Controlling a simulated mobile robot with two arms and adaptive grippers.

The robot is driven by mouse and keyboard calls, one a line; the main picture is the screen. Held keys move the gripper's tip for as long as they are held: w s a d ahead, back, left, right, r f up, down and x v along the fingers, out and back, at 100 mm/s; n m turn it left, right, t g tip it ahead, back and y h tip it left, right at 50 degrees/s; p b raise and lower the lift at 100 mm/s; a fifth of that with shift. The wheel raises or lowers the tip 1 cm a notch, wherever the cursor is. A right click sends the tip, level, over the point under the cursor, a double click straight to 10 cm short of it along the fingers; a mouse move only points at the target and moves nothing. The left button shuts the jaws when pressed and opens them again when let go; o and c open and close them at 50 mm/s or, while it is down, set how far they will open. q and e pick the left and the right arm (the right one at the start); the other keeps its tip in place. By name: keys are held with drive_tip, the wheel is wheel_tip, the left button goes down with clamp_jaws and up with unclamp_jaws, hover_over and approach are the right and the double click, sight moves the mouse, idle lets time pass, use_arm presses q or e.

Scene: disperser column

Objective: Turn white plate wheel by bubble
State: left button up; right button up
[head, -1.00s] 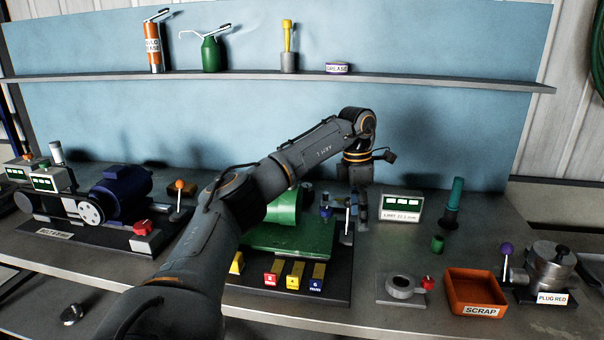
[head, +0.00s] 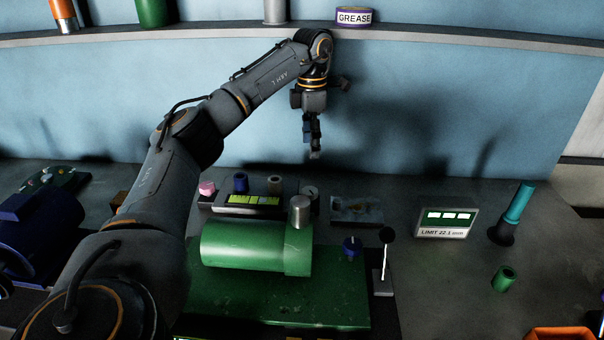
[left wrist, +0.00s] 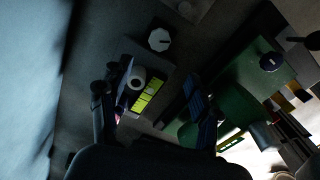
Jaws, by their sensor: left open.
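The bubble level, a yellow-green vial (head: 253,199), sits on a dark block behind the green machine. A pale wheel (head: 309,192) is at the right end of that block, partly hidden by a metal cylinder. In the left wrist view a white many-sided wheel (left wrist: 159,40) with a dark mark lies beyond the vial (left wrist: 147,97). My left gripper (head: 314,147) points down, open and empty, above and behind the block, apart from the wheel. In the left wrist view its fingers (left wrist: 155,112) are spread, with the vial showing between them. My right gripper is not in view.
Pink, blue and tan knobs (head: 240,183) stand along the block. The green machine (head: 255,247) with its upright metal cylinder (head: 300,211) is in front. A black-knobbed lever (head: 386,250), a limit display (head: 446,222) and a teal-handled tool (head: 517,205) are to the right.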

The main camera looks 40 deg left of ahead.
sight(310, 190)
use_arm(q)
wheel_tip(310, 190, down, 14)
drive_tip(key=shift+s+r+p, duration=0.1)
drive_tip(key=shift+r+p, duration=0.1)
drive_tip(key=shift+p, duration=0.7)
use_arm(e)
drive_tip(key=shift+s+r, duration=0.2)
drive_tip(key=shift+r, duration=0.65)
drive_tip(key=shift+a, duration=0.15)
use_arm(q)
drive_tip(key=c, duration=1.2)
